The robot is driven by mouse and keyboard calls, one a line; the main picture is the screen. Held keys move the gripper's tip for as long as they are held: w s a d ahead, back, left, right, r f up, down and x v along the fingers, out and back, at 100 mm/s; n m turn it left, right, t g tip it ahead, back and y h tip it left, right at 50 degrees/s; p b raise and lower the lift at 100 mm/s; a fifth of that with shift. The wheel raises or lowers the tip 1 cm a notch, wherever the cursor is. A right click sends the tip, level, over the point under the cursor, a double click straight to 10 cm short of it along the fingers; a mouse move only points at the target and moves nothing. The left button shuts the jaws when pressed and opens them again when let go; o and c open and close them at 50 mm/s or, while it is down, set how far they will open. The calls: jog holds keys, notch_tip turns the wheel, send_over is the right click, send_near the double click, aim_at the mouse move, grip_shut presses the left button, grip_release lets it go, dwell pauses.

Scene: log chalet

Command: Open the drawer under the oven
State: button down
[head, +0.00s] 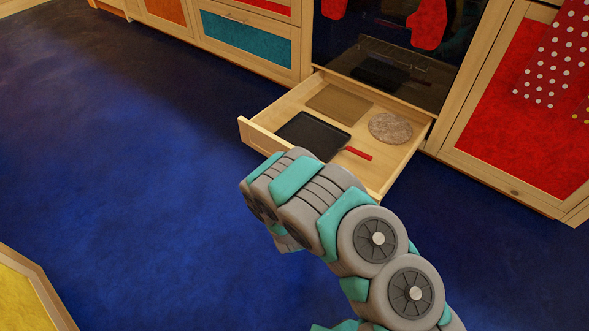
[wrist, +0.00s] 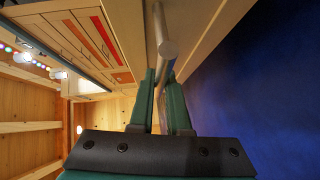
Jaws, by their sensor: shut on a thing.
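The drawer under the oven (head: 262,140) stands pulled out in the head view, its pale wooden front well away from the cabinet. Inside lie a black tray, a brown board, a round stone-like disc and a red-handled tool. In the wrist view, my gripper (wrist: 163,78) has its green fingers shut on the grey metal bar handle (wrist: 166,48) of the drawer, beside the pale front. In the head view my arm hides the fingers, the handle and part of the drawer front. The oven (head: 382,62) has a dark glass door above the drawer.
Red mitts (head: 427,25) hang at the oven front. A red-panelled cabinet (head: 505,130) stands to the right, a teal-panelled one (head: 246,38) to the left. The blue floor (head: 130,170) is clear at left; a yellow-panelled unit (head: 22,300) is at bottom left.

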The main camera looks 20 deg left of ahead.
jog(key=shift+s+a, duration=0.15)
jog(key=shift+a, duration=0.1)
jog(key=c, duration=0.9)
grip_release()
jog(key=shift+d, duration=0.15)
jog(key=shift+p+v, duration=0.5)
jog(key=shift+v, duration=3.35)
